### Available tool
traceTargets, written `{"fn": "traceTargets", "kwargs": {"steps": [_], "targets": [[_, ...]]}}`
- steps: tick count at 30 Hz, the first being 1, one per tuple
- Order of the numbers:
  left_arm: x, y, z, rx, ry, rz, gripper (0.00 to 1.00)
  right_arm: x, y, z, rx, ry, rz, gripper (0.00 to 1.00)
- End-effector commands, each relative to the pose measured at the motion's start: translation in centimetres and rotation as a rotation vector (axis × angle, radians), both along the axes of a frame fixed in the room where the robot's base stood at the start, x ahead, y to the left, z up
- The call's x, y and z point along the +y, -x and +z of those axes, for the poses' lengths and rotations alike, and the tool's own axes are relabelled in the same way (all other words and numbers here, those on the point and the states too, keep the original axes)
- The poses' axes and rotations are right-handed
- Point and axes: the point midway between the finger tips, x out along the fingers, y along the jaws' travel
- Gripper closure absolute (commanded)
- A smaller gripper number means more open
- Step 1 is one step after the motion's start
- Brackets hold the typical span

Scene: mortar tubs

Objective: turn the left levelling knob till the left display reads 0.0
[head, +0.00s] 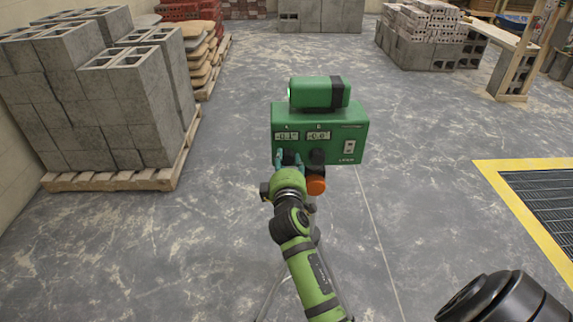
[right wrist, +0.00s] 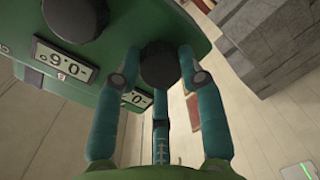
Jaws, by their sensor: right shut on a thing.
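The green levelling instrument (head: 345,120) stands ahead of me in the head view. Its left display (head: 286,136), under the letter A, appears to read 0.1, perhaps with a minus sign. Its right display (head: 318,135) seems to read 0.6; its sign is unclear. The dark left knob (right wrist: 160,66) is between the teal fingers of my right gripper (right wrist: 160,85), which is shut on it. The fingers also show below the left display in the head view (head: 289,163). In the wrist view the left display (right wrist: 136,98) is partly hidden by a finger. My left gripper is out of view.
The dark right knob (head: 317,156) is close beside the gripped one, with an orange knob (head: 316,186) below it. Grey blocks on a pallet (head: 110,179) stand at the left. A yellow-edged floor grate (head: 500,190) lies at the right. Open floor surrounds the instrument.

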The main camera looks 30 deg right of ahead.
Motion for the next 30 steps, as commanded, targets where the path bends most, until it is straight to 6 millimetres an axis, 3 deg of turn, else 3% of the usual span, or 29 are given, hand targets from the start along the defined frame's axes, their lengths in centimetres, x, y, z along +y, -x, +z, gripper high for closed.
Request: {"fn": "traceTargets", "kwargs": {"steps": [12, 30], "targets": [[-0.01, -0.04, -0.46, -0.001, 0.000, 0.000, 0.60, -0.10, 0.04, 0.02, -0.119, -0.193, -0.001, 0.93], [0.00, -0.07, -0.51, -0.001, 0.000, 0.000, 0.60, -0.09, 0.03, 0.03, -0.142, -0.230, -0.001, 0.93]]}}
